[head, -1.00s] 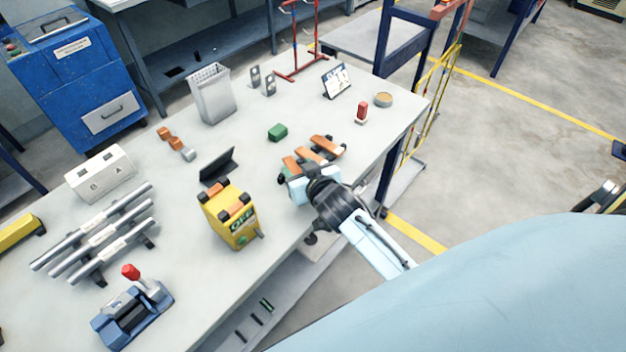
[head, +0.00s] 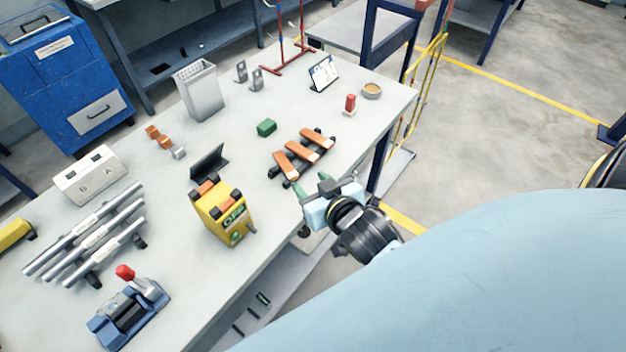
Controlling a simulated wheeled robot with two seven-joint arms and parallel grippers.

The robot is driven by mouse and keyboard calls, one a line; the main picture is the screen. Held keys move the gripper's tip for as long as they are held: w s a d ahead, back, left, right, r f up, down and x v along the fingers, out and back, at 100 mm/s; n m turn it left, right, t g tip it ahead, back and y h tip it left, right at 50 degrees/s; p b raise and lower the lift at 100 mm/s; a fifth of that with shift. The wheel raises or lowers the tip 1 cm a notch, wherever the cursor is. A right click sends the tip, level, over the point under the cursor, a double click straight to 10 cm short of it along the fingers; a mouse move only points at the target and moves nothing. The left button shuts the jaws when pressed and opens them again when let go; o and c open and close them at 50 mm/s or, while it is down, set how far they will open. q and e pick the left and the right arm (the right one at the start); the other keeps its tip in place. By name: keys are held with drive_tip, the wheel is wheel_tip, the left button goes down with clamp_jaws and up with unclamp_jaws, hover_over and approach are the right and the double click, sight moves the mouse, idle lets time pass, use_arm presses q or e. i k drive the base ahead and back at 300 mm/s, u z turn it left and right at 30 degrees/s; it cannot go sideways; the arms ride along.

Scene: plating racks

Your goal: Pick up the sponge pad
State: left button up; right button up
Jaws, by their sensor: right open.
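The sponge pad is most likely the small green block (head: 267,127), lying on the grey table (head: 240,150) in the head view. My right gripper (head: 312,194) is at the table's near right edge, open and empty, well apart from the green block. A rack with orange bars (head: 301,150) lies between the gripper and the green block. My left gripper is out of view.
A yellow box (head: 222,212), a black stand (head: 209,161) and a rack of silver tubes (head: 90,232) stand to the left. A metal bin (head: 200,92), a small display (head: 323,73), a red-topped stamp (head: 350,104) and a round dish (head: 371,90) are farther back.

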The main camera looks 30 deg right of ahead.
sight(350, 111)
drive_tip(key=z, duration=1.35)
